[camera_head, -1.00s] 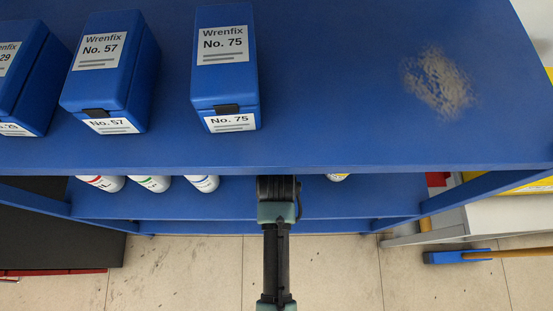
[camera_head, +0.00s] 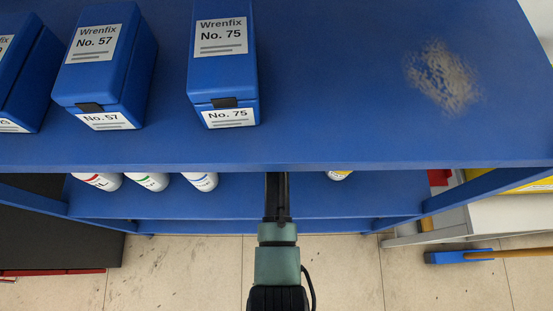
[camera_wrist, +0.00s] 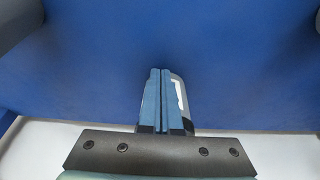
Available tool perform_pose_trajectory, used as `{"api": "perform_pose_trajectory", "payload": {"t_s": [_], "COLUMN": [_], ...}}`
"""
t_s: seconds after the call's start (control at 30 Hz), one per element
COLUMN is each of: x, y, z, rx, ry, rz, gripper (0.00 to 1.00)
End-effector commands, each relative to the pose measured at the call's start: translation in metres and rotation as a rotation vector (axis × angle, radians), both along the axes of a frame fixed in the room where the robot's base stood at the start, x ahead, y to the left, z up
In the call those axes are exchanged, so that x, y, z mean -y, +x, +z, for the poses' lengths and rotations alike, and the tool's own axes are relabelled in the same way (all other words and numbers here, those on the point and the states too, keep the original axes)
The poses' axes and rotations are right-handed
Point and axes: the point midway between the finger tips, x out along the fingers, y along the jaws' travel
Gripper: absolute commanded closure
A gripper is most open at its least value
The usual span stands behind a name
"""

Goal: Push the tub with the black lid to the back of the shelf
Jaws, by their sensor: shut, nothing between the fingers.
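I cannot make out the tub with the black lid in either view.
Blue Wrenfix boxes (camera_head: 223,65) stand on the upper board (camera_head: 330,110). Below its edge, white containers (camera_head: 200,181) stand left of my arm, and a yellow-labelled one (camera_head: 340,175) stands to its right. In the wrist view, grey shapes cut into both upper corners.

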Motion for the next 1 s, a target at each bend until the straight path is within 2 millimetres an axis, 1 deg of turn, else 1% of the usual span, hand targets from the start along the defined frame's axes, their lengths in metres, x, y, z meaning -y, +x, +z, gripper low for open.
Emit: {"api": "perform_pose_trajectory", "payload": {"t_s": [0.03,0.2,0.37,0.5,0.83,0.93,1.0], "x": [0.000,0.001,0.001,0.001,0.001,0.001,0.001], "y": [0.012,0.041,0.057,0.060,0.059,0.058,0.055], "z": [-0.003,-0.003,-0.001,0.000,0.001,0.009,0.019], "rx": [0.003,0.003,0.002,0.000,0.000,0.002,0.002], "ry": [0.000,0.000,0.000,0.000,0.000,0.000,0.000], "rz": [0.000,0.000,-0.001,-0.001,0.000,0.000,0.000], "gripper": [1.00,1.00,1.00,1.00,1.00,1.00,1.00]}}
